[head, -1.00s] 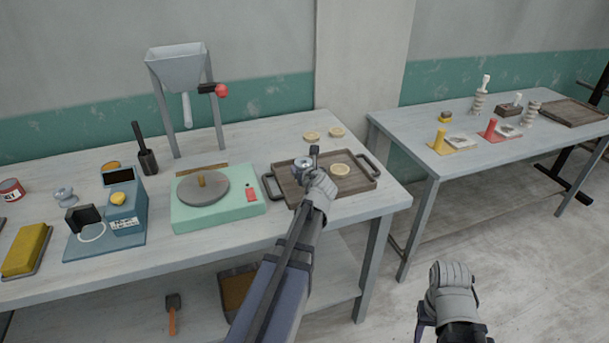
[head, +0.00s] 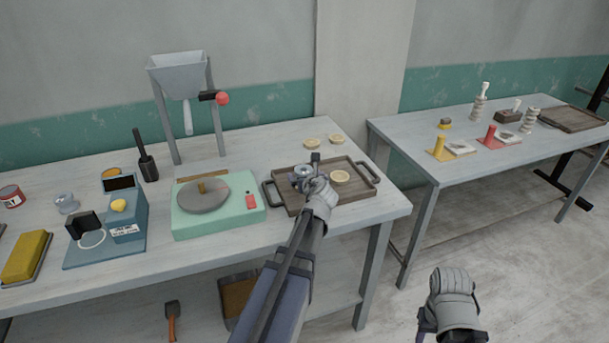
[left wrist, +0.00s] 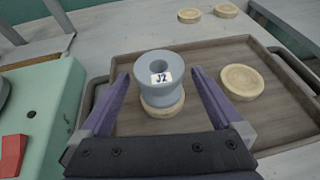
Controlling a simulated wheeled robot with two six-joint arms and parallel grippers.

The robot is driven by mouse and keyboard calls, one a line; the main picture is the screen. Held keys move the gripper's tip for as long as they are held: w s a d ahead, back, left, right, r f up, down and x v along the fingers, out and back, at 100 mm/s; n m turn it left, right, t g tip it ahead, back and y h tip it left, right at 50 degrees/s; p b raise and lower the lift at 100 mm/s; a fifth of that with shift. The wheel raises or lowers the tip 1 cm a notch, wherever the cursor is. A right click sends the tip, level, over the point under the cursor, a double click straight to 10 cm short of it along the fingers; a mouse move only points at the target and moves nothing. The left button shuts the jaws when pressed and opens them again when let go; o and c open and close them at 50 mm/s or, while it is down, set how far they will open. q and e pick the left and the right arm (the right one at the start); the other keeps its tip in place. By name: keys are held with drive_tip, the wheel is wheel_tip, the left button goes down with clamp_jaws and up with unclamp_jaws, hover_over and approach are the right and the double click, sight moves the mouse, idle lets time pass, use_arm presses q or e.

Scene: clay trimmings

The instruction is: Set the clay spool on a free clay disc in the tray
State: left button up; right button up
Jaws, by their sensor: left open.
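The blue-grey clay spool (left wrist: 162,92), labelled J2, stands upright on a pale clay disc (left wrist: 150,108) in the left part of the brown tray (left wrist: 277,118). My left gripper (head: 307,172) is open, with one finger on each side of the spool and gaps visible in the left wrist view. A second disc (left wrist: 242,80) lies bare to the right in the tray. In the head view the spool (head: 301,169) is partly hidden by my gripper. My right gripper (head: 452,300) hangs low at the right, away from the tables; its fingers cannot be made out.
Two more discs (head: 312,143) (head: 336,139) lie on the table behind the tray. Another grey spool (head: 67,203) sits near the blue device (head: 126,215). A second table (head: 410,150) stands at the right.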

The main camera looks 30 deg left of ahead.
use_arm(q)
drive_tip(key=p+v, duration=0.4)
drive_tip(key=v, duration=0.7)
drive_tip(key=shift+s, duration=0.2)
drive_tip(key=shift+d, duration=0.1)
drive_tip(key=s+d+f+n+g+h, duration=0.2)
drive_tip(key=s+d+f+n+g, duration=0.1)
drive_tip(key=s+d+n, duration=0.3)
drive_tip(key=s+d+f+n+g+h, duration=0.3)
drive_tip(key=s+d+f+n, duration=0.3)
drive_tip(key=d+n, duration=0.4)
drive_tip(key=s+d+f+n+g+h, duration=0.2)
drive_tip(key=s+d+f+n+g, duration=0.2)
drive_tip(key=d, duration=0.9)
drive_tip(key=s+n, duration=0.2)
drive_tip(key=n, duration=0.1)
drive_tip(key=shift+s+f+n+h, duration=0.2)
drive_tip(key=shift+s+n+h, duration=0.05)
drive_tip(key=shift+n+h, duration=0.15)
